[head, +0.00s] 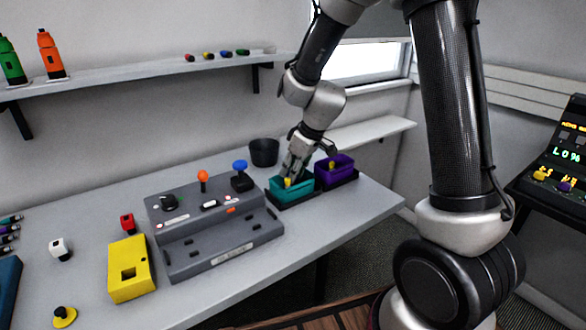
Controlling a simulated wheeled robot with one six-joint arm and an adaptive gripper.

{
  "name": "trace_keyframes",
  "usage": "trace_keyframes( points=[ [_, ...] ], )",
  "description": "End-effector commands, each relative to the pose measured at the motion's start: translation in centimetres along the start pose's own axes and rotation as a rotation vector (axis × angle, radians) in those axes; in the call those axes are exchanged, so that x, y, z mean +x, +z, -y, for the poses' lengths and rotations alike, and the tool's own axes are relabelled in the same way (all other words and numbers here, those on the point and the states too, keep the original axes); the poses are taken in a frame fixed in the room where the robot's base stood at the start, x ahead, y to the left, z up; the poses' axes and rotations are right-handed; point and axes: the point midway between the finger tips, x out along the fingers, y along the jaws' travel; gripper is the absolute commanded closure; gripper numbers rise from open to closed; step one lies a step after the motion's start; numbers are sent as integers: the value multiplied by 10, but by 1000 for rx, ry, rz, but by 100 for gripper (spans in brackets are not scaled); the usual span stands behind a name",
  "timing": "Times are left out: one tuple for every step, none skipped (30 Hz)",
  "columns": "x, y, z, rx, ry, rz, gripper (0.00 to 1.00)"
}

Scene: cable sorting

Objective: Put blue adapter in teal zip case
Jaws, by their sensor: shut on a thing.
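The teal zip case (278,190) is an open-topped teal box in a black tray at the right part of the table. A small yellow piece (287,183) shows at its near side. My gripper (293,172) points down over the teal case, with its fingertips at or inside the opening. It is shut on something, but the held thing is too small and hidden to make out. I cannot clearly identify the blue adapter.
A purple case (336,175) stands right beside the teal one, and a black cup (264,152) is behind. The table's front right is clear.

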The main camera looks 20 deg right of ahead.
Motion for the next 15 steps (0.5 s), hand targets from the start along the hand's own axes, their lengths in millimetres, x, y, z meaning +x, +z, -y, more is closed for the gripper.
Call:
trace_keyframes(
  points=[
    [2, 1, 0, 1, 0, 0, 97],
    [2, 1, 0, 1, 0, 0, 97],
    [3, 1, 0, 1, 1, 0, 97],
    [4, 2, 0, 2, 1, 0, 97],
    [4, 2, 0, 1, 1, -1, 97],
    [4, 2, 0, 1, 1, -1, 97],
    [4, 2, 0, 1, 1, -1, 97],
    [4, 2, 0, 1, 1, -1, 68],
    [4, 2, 0, 1, 1, -1, 65],
    [4, 2, 0, 1, 1, 0, 65],
    [4, 2, 0, 1, 0, 0, 65],
    [4, 2, 0, 1, 0, 0, 65],
    [4, 2, 0, 1, 0, 0, 65],
    [4, 2, 0, 1, 0, 0, 65],
    [4, 2, 0, 1, 0, 0, 65]
  ],
)
